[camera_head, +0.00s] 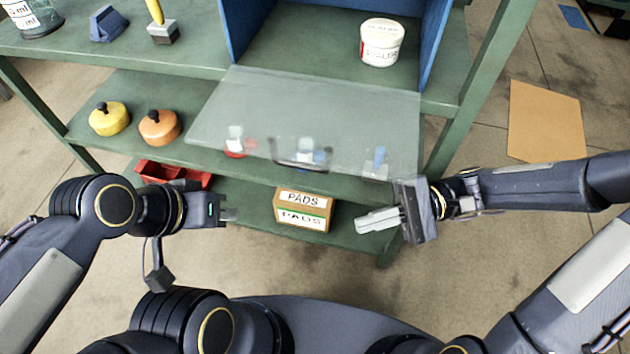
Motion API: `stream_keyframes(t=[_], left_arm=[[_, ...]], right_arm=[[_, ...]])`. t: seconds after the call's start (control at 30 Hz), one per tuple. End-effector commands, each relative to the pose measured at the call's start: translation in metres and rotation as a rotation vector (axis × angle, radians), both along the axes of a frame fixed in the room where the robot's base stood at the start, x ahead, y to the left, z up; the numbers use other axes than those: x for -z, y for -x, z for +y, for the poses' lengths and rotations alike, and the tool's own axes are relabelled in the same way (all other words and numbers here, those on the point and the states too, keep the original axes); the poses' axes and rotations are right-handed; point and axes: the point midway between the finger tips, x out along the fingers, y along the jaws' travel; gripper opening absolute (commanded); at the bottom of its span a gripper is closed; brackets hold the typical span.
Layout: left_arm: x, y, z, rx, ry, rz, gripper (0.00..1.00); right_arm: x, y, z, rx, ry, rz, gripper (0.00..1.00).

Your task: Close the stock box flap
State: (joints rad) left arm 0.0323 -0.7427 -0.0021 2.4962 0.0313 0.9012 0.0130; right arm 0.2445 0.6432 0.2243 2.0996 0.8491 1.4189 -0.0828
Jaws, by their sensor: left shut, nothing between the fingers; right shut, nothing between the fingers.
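The stock box (433,40) has blue side walls and stands on the green bench at the top of the view. Its clear flap (300,105) is open and extends from the box's front edge toward me. A dark handle (301,162) sits near the flap's near edge. My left gripper (235,215) is shut and empty, below and left of the handle in the picture. My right gripper (360,222) is shut and empty, below the flap's near right corner in the picture. Neither gripper visibly touches the flap.
A white jar (382,42) stands inside the box. Small items show blurred through the flap. A brush (163,32) stands on the bench.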

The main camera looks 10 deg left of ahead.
Motion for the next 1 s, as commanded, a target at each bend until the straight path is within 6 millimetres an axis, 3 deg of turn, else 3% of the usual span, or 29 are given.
stream_keyframes(t=[0.03,0.2,0.47,0.67,1.0], left_arm=[[0.016,0.000,0.000,0.000,0.000,0.000,0.00],[0.037,0.000,0.000,0.000,0.000,0.000,0.00],[0.051,0.000,0.000,0.000,0.000,0.000,0.00],[0.052,0.000,0.000,0.000,0.000,0.000,0.00],[0.057,0.000,0.000,0.000,0.000,0.000,0.00]], right_arm=[[0.021,-0.009,0.008,0.012,-0.080,0.102,0.00],[0.053,-0.040,0.028,0.085,-0.336,0.380,0.00],[0.086,-0.070,0.038,0.184,-0.549,0.607,0.00],[0.080,-0.071,0.047,0.192,-0.570,0.626,0.00],[0.034,-0.063,0.097,0.187,-0.566,0.624,0.00]])
